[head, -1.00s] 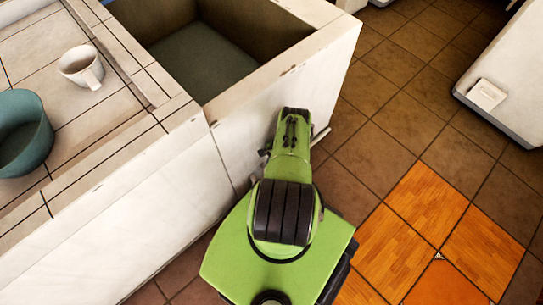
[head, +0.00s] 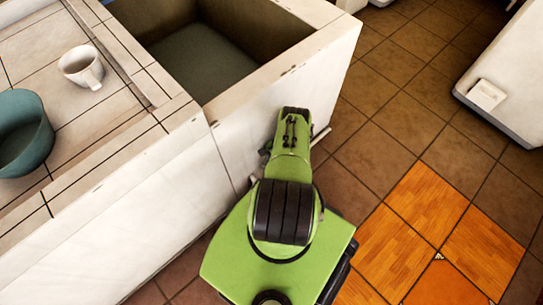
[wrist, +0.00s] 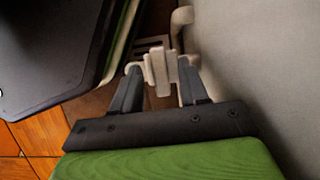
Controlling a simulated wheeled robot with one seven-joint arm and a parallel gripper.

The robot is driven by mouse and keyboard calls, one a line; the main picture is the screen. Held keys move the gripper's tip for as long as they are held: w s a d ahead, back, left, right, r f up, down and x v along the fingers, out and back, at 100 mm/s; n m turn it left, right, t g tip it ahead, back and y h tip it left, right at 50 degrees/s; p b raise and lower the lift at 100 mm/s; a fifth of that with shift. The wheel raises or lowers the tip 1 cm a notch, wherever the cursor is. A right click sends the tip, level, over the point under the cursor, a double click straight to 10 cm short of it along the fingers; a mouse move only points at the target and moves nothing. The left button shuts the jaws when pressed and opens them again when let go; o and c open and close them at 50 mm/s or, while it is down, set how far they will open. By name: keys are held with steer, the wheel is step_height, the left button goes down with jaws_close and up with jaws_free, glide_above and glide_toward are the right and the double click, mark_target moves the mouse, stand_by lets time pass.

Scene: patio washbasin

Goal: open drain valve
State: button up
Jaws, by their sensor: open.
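A pale drain valve (wrist: 158,76) with a blocky handle shows in the wrist view, beside the pale basin wall (wrist: 265,70). My gripper (wrist: 161,72) is open, with one dark finger on each side of the handle. I cannot tell whether either finger touches it. A pale curved pipe piece (wrist: 182,20) shows just beyond the handle. In the head view my green arm reaches down beside the washbasin's outer wall (head: 285,95), and my gripper and the valve are hidden below it.
The washbasin's open hollow (head: 205,60) is at the top of the head view. A white mug (head: 80,66) and a teal bowl (head: 22,130) stand on the tiled counter (head: 95,120). A slotted floor drain (wrist: 150,42) lies beyond the valve. Tiled floor (head: 410,110) is clear to the right.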

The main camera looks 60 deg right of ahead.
steer(key=p+v, duration=0.4)
steer(key=v, duration=1.1)
steer(key=shift+r, duration=0.2)
steer(key=shift+d, duration=0.1)
